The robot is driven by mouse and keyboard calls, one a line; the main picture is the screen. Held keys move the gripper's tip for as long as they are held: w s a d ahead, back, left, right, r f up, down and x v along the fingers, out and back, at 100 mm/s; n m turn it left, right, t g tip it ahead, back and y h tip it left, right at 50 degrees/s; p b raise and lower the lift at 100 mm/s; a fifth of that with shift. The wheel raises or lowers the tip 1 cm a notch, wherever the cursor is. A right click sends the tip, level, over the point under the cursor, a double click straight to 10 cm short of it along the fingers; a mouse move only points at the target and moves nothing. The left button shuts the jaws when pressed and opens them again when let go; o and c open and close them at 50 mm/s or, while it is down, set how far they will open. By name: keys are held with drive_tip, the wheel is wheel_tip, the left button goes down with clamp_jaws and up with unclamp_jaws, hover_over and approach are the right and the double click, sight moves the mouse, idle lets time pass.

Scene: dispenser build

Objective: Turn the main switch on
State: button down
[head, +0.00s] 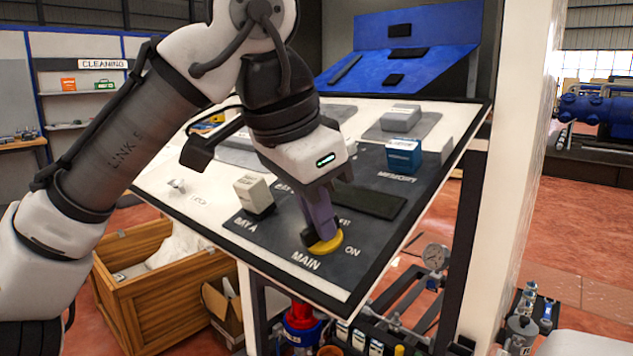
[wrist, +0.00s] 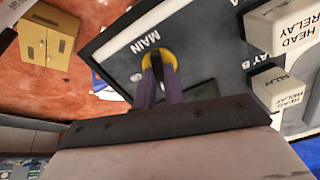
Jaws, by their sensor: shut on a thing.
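The main switch (head: 328,246) is a yellow round base with a dark handle at the panel's front edge, beside the printed words MAIN and ON. It also shows in the wrist view (wrist: 172,57). My gripper (head: 321,236) points down onto it, its purple fingers shut on the switch's handle. In the wrist view my gripper (wrist: 160,68) has both fingertips close together over the yellow base. The fingers hide most of the handle, so its exact angle is hard to tell.
The tilted panel (head: 290,277) bears a white relay block (head: 254,194) left of my gripper and a blue block (head: 403,155) labelled MEMORY behind right. A dark flat plate (head: 368,201) lies just right of the fingers. A wooden crate (head: 160,285) stands below left.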

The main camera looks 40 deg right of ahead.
drive_tip(key=m+p, duration=0.3)
drive_tip(key=p, duration=0.1)
drive_tip(key=shift+r+m+p, duration=0.35)
drive_tip(key=shift+m+p, duration=0.05)
drive_tip(key=m+p, duration=0.3)
drive_tip(key=p, duration=0.1)
drive_tip(key=shift+s+m, duration=0.1)
drive_tip(key=shift+m, duration=0.2)
drive_tip(key=m+p, duration=0.3)
drive_tip(key=m, duration=0.1)
drive_tip(key=shift+a+f+p, duration=0.1)
drive_tip(key=shift+f+p, duration=0.05)
drive_tip(key=shift+p, duration=0.15)
drive_tip(key=shift+f+m+p, duration=0.15)
drive_tip(key=shift+m+p, duration=0.6)
drive_tip(key=shift+m, duration=0.95)
drive_tip(key=c, duration=1.5)
unclamp_jaws()
